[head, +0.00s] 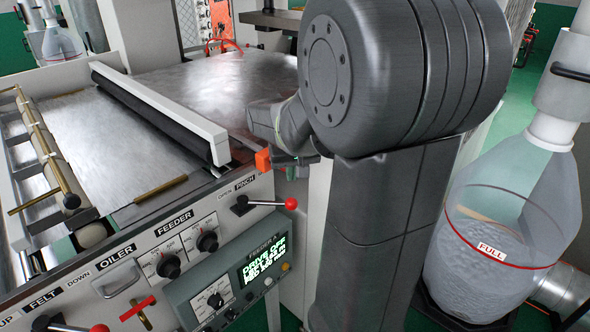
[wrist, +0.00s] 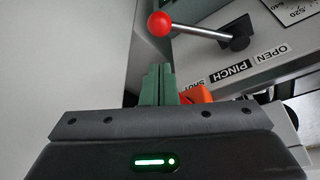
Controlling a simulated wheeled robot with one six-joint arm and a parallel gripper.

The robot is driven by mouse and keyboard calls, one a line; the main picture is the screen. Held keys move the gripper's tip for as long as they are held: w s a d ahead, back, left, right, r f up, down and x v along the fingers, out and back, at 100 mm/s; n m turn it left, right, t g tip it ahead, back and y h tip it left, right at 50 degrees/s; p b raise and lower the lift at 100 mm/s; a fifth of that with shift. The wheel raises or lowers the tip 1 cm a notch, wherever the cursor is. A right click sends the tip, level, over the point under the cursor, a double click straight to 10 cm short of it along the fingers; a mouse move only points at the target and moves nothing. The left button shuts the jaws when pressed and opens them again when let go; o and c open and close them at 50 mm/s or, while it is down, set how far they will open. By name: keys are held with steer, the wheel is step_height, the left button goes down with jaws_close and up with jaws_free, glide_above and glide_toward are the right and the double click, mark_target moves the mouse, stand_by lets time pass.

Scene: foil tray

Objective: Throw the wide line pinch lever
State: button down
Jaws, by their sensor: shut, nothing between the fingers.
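The pinch lever is a metal rod with a red ball knob (head: 291,204) on a dark pivot (head: 241,205) on the machine's front panel. It points right, towards the SHUT end of its label. In the wrist view the red knob (wrist: 160,24) is at the top centre, the pivot (wrist: 237,38) to its right, and the OPEN, PINCH, SHUT labels lie between lever and gripper. My gripper (head: 292,172) is above the knob in the head view, partly hidden by my arm. In the wrist view its green fingers (wrist: 158,86) are together, empty, and apart from the knob.
An orange block (head: 262,160) is beside my gripper; whether they touch is unclear. The FEEDER display box (head: 240,275) juts out below the lever. A red T-handle (head: 137,308) and a second red-knobbed lever (head: 99,328) are lower left. A large bottle (head: 510,235) stands right.

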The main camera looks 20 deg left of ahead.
mark_target(269, 203)
steer(key=x, duration=0.8)
steer(key=shift+f+p, duration=0.2)
steer(key=shift+p, duration=0.2)
steer(key=shift+s+d+m+b, duration=0.15)
steer(key=shift+s+m+b, duration=0.1)
steer(key=shift+m+b, duration=0.15)
